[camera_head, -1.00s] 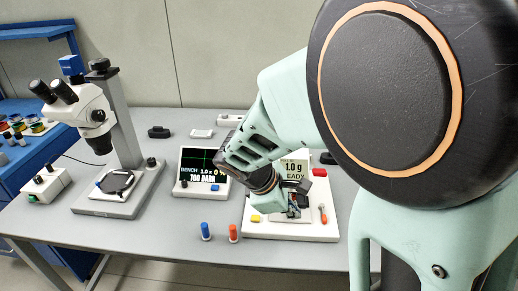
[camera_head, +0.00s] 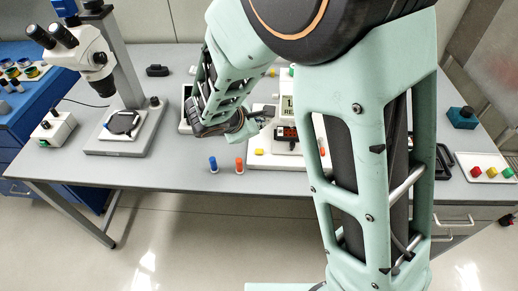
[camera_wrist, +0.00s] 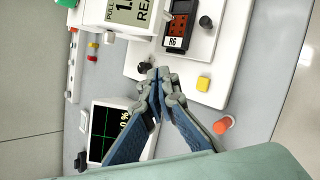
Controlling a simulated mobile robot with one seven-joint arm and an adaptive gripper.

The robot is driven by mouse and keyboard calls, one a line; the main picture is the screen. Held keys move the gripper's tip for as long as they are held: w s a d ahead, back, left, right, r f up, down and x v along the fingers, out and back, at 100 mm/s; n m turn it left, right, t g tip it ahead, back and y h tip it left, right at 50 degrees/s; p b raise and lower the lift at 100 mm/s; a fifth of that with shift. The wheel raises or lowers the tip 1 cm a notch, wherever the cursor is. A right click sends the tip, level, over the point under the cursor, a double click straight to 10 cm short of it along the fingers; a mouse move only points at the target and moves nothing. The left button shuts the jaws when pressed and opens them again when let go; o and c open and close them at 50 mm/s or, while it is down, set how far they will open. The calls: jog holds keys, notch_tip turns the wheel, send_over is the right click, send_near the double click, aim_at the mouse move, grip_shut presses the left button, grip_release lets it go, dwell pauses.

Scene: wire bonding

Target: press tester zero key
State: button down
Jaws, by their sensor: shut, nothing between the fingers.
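A dark part marked R6 (camera_wrist: 178,32) sits on the base's work plate. My gripper (camera_wrist: 158,76) is shut and empty, with its tips by the base's edge in the wrist view, close to a black knob (camera_wrist: 144,68). I see no legible zero label, and my arm hides part of the tester.
A blue peg (camera_head: 213,164) and an orange peg (camera_head: 239,165) stand left of the base. A dark screen (camera_wrist: 122,121) is near the fingers. The microscope (camera_head: 100,70) stands at the left. The table front is mostly clear.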

jog(key=b, duration=0.6)
send_over(258, 153)
notch_tip(258, 153, down, 8)
jog(key=shift+w+r, duration=0.1)
jog(key=shift+r, duration=0.05)
jog(key=shift+f+b, duration=0.5)
jog(key=shift+f, duration=0.1)
jog(key=shift+f, duration=0.1)
dwell(0.6)
jog(key=shift+f+b, duration=0.3)
jog(key=shift+b, duration=0.35)
jog(key=shift+f+b, duration=0.4)
jog(key=shift+b, duration=0.05)
dwell(0.4)
jog(key=shift+r, duration=0.15)
jog(key=shift+r+p, duration=0.5)
jog(key=shift+r, duration=0.2)
jog(key=shift+r, duration=0.1)
